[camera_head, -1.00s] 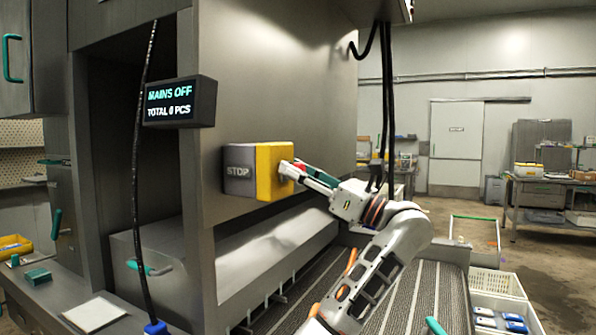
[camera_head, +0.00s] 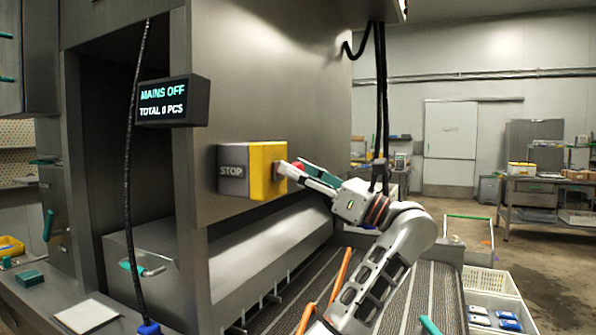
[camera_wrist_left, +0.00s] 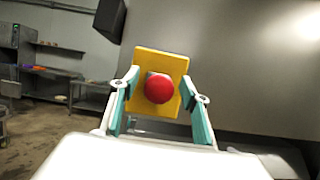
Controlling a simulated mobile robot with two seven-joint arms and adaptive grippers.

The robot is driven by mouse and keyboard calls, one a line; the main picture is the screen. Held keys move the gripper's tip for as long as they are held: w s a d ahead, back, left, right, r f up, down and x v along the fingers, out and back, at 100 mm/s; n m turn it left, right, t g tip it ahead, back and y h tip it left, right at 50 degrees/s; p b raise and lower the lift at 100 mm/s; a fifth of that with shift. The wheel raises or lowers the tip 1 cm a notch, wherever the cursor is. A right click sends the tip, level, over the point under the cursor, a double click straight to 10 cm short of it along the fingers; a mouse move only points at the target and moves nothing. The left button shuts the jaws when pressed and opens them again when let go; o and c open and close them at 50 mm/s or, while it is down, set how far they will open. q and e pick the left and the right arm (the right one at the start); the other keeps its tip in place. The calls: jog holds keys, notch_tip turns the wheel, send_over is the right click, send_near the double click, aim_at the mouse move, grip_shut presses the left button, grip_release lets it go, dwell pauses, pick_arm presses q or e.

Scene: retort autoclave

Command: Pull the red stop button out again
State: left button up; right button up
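The red stop button (camera_wrist_left: 159,88) sits on the face of a yellow box (camera_wrist_left: 176,66) in the left wrist view. In the head view the yellow box (camera_head: 262,170) with its grey STOP label (camera_head: 233,171) is fixed to the steel machine housing. My left gripper (camera_head: 286,170) is at the button side of the box and largely hides the button there. In the left wrist view its two teal-padded fingers (camera_wrist_left: 161,108) stand apart, one on each side of the button, with visible gaps. Whether the fingertips touch the box is unclear. My right gripper is not in view.
A display (camera_head: 173,101) reading MAINS OFF and TOTAL 0 PCS hangs left of the box. A black cable (camera_head: 130,180) hangs beside it. A ribbed conveyor (camera_head: 262,315) runs below. Black hoses (camera_head: 381,100) hang behind my left arm.

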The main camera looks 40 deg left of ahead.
pick_arm(q)
jog(key=shift+a, duration=0.1)
jog(key=v, duration=1.2)
